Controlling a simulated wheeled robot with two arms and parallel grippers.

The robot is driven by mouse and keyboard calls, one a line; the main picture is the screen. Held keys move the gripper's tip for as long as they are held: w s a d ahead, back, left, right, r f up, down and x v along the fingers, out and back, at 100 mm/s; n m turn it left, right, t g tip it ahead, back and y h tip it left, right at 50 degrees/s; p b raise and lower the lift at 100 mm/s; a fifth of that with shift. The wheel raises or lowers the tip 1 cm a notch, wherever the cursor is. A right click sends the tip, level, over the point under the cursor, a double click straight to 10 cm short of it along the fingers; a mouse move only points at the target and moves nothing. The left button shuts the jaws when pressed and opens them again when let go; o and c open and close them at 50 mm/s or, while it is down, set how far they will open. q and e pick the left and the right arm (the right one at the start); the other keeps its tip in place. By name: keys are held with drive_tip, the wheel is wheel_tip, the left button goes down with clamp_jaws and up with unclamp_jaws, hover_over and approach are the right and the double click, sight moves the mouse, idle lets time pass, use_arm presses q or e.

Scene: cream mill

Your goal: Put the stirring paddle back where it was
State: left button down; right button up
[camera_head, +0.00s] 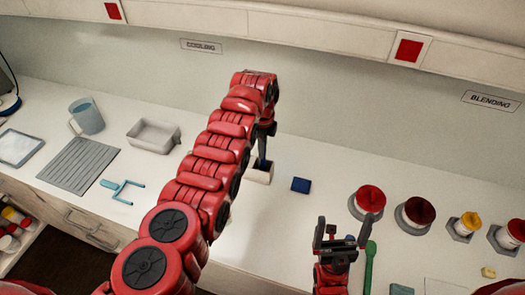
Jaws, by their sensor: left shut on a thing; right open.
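My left gripper (264,132) points down at the back middle of the counter, below the bend of its red arm. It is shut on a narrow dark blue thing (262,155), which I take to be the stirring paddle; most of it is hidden. The paddle is upright, and its lower end is at or inside a small white open holder (261,175). I cannot tell whether it touches the bottom. My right gripper (343,228) is open and empty over the front of the counter, left of a green long-handled tool (369,264).
A dark blue block (300,185) lies right of the holder. Jars with red lids (370,198) and yellow tops (470,220) stand at right.

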use_arm(q)
drive_tip(key=shift+s+f, duration=0.1)
drive_tip(key=shift+s, duration=0.1)
drive_tip(key=shift+f, duration=0.15)
drive_tip(key=c, duration=1)
unclamp_jaws()
drive_tip(key=shift+w, duration=0.1)
drive_tip(key=shift+o, duration=0.6)
drive_tip(key=shift+r, duration=0.45)
wheel_tip(320, 180, up, 11)
drive_tip(key=shift+p, duration=0.35)
drive_tip(key=shift+r, duration=0.2)
